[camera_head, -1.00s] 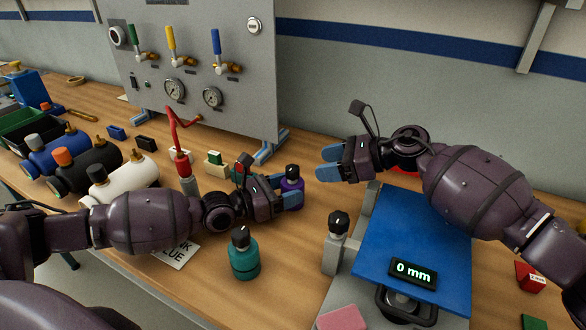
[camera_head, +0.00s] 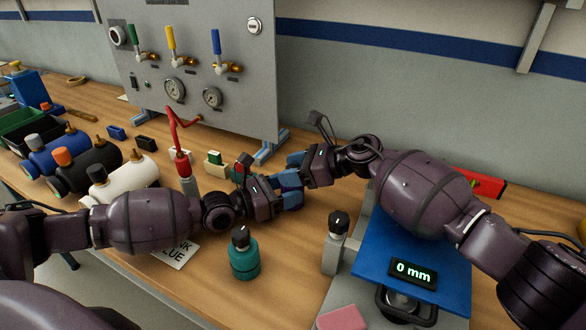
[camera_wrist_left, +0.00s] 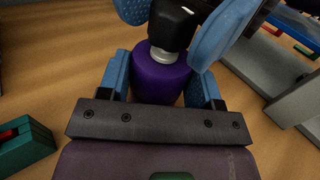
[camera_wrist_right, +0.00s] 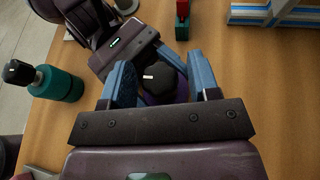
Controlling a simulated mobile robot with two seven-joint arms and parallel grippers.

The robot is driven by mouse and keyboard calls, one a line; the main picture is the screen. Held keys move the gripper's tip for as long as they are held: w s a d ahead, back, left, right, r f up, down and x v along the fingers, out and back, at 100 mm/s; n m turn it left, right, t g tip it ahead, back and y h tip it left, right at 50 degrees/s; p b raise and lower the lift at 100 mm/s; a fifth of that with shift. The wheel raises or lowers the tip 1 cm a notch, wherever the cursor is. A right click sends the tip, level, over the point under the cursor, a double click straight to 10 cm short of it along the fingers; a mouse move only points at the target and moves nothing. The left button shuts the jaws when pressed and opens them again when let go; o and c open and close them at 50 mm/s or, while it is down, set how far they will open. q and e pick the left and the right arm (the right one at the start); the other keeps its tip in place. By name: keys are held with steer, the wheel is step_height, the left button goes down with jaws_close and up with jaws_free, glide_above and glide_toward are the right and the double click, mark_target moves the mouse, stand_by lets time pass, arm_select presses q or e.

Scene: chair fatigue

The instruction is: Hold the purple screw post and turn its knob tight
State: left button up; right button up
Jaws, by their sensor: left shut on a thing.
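The purple screw post (camera_wrist_left: 158,80) stands upright on the bench, with a black knob (camera_wrist_left: 172,24) bearing a white mark on top. My left gripper (camera_wrist_left: 163,82) is shut on the purple body, one blue finger on each side. My right gripper (camera_wrist_right: 163,75) is above it, with its blue fingers on either side of the black knob (camera_wrist_right: 161,84). The right fingers look apart, with gaps beside the knob. In the head view, my left gripper (camera_head: 288,192) and right gripper (camera_head: 292,168) meet over the post and mostly hide it.
A teal screw post (camera_head: 245,260) stands in front of my left gripper. To the right is a blue plate (camera_head: 385,250) with a "0 mm" display (camera_head: 413,273) and a black-knobbed clamp (camera_head: 337,240). A gauge panel (camera_head: 200,60) stands behind.

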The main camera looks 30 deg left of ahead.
steer(key=c, duration=0.8)
steer(key=shift+o, duration=0.2)
steer(key=shift+w+m+t, duration=0.1)
steer(key=shift+m+t, duration=1.8)
steer(key=shift+t, duration=0.4)
steer(key=shift+m+t, duration=0.4)
steer(key=o, duration=0.9)
steer(key=shift+d, duration=0.1)
steer(key=v, duration=1.2)
